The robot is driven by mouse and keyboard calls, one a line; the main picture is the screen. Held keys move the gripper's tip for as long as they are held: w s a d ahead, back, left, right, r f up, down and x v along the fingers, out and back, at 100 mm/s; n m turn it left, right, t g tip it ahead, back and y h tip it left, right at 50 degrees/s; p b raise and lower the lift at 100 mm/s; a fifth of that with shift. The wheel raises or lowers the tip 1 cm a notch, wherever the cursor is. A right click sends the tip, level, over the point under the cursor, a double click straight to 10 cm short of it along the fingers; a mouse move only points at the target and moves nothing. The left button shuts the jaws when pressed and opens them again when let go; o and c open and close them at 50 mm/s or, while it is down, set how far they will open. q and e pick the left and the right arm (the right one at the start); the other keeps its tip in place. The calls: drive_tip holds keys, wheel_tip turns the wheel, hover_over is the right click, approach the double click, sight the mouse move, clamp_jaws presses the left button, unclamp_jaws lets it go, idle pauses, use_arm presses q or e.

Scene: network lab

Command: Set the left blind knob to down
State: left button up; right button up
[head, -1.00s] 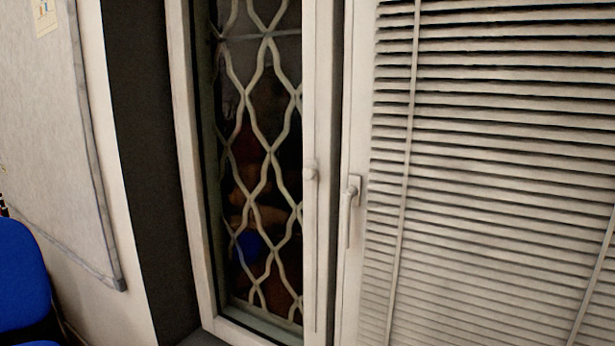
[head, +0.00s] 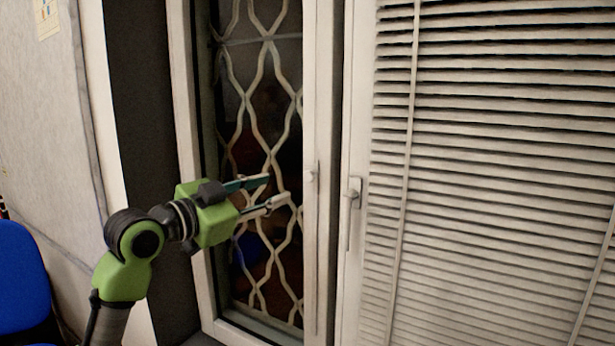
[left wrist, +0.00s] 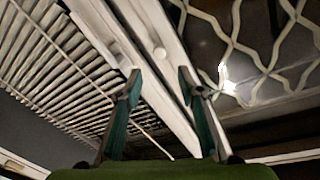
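My left gripper (head: 277,189) is in front of the left window pane, a little left of the knob and pointing right. Its two fingers are apart with nothing between them, and it also shows in the left wrist view (left wrist: 160,88). It appears not to touch the knob. My right gripper is in neither view.
A lever handle (head: 353,195) sits on the frame just right of the knob. White slatted blinds (head: 500,170) cover the right window. A wavy metal grille (head: 262,60) stands behind the left pane. A blue chair (head: 22,280) is at the lower left.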

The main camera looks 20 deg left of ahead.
sight(307, 179)
use_arm(q)
drive_tip(key=p+x, duration=0.4)
drive_tip(key=x, duration=0.7)
drive_tip(key=shift+w+d+r, duration=0.1)
drive_tip(key=shift+w, duration=0.1)
drive_tip(key=shift+w+d+p, duration=0.25)
drive_tip(key=shift+w+p, duration=0.05)
drive_tip(key=shift+w, duration=0.3)
clamp_jaws()
drive_tip(key=shift+f, duration=0.25)
